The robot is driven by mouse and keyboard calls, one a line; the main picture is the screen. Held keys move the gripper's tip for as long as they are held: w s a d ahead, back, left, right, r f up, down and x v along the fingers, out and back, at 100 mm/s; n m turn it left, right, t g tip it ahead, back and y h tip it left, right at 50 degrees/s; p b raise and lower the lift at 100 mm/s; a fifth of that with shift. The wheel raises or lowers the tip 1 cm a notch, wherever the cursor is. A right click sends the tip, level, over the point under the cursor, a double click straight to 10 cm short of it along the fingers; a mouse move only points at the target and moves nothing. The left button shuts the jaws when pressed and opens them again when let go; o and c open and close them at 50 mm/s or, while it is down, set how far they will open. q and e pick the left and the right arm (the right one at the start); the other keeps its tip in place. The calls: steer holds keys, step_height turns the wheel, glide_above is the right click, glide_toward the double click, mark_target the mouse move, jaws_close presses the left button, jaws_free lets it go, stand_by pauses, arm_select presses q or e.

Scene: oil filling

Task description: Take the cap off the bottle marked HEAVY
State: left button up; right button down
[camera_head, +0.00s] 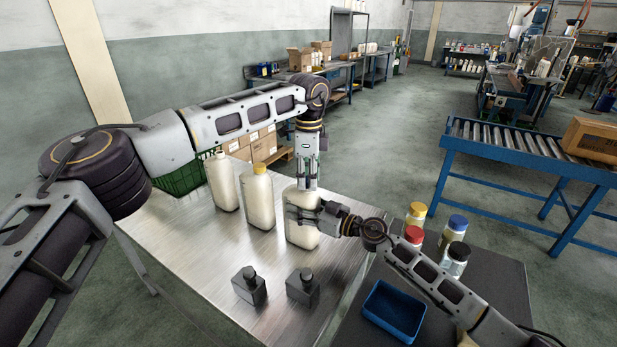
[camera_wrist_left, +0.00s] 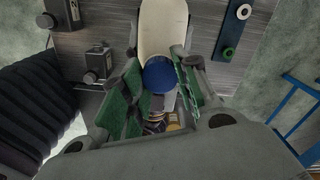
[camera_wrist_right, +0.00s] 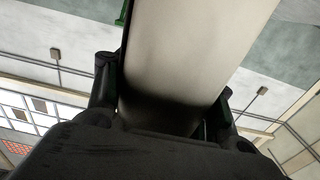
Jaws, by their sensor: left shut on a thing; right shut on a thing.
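A cream bottle (camera_head: 302,233) stands on the metal table, the rightmost of three. My right gripper (camera_head: 316,214) is shut on its body from the right; the bottle (camera_wrist_right: 190,60) fills the middle of the right wrist view between the fingers. My left gripper (camera_head: 306,184) points down at the bottle's top and is shut on a blue cap (camera_wrist_left: 160,75), seen between its green-padded fingers (camera_wrist_left: 156,88) in the left wrist view. The bottle (camera_wrist_left: 163,28) also shows there. I cannot tell whether the cap is still seated on the neck. No HEAVY marking is readable.
A white-capped bottle (camera_head: 223,183) and a yellow-capped bottle (camera_head: 258,203) stand to the left. A blue tray (camera_head: 394,312) and several jars with coloured caps (camera_head: 455,258) sit on the dark table at right.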

arm_select(q)
steer(key=shift+r, duration=1.2)
stand_by(0.5)
steer(key=shift+r, duration=1.9)
arm_select(e)
steer(key=shift+c, duration=2.4)
jaws_free()
steer(key=shift+s+d, duration=0.1)
steer(key=shift+d, duration=0.05)
steer(key=v, duration=1.1)
steer(key=shift+d, duration=0.25)
steer(key=shift+s, duration=0.15)
